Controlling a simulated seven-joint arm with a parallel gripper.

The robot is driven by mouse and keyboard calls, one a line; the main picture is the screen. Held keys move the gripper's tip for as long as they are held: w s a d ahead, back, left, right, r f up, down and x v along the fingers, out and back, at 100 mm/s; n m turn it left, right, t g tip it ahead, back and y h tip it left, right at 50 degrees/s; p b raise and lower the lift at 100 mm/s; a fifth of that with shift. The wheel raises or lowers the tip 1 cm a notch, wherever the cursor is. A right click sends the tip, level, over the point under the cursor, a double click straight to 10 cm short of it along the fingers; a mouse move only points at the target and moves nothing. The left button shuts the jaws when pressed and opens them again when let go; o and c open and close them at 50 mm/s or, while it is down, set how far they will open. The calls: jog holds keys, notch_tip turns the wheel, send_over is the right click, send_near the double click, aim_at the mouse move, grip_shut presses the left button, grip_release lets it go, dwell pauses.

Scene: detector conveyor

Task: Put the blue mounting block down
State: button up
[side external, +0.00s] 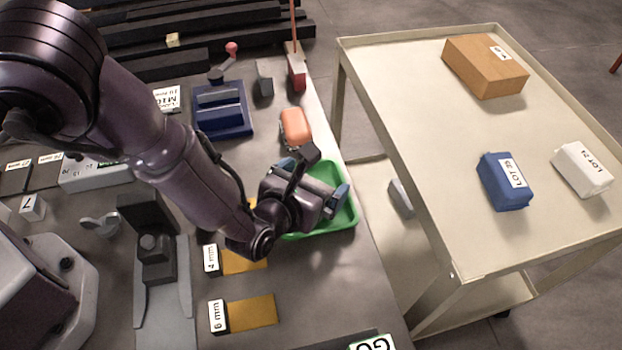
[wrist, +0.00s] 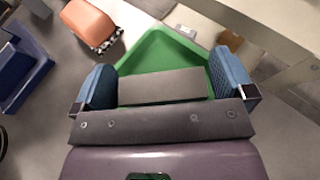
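A dark blue block with a slotted top (side external: 222,108) rests on the bench left of the orange brush; part of it shows at the left edge of the wrist view (wrist: 18,75). I cannot tell whether this is the mounting block. A blue block labelled LOT 25 (side external: 503,182) lies on the cart top. My gripper (side external: 312,182) is over the green tray (side external: 348,212).
The orange brush (side external: 295,127) lies just behind the tray. The cart (side external: 425,85) stands to the right, bearing a cardboard box (side external: 485,68) and a white block (side external: 581,168). Yellow plates (side external: 252,312) lie at the front. Bare bench (side external: 325,290) lies in front of the tray.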

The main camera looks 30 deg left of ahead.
jog(key=shift+r, duration=0.15)
jog(key=v, duration=1.2)
jog(key=w+a+r+n+g+y, duration=0.3)
jog(key=a+r+n+g+y, duration=0.35)
jog(key=a+r+n, duration=1.1)
jog(key=s+a+r+n+h, duration=0.3)
jog(key=s+a+r+n, duration=0.2)
jog(key=s+n, duration=0.2)
jog(key=s+a+r+n+g+h, duration=0.1)
jog(key=s+a+r+n+h, duration=0.2)
jog(key=s+n, duration=0.4)
jog(key=a+r+n, duration=0.1)
jog(key=n, duration=0.3)
jog(key=shift+a+r, duration=0.35)
jog(key=shift+r, duration=0.05)
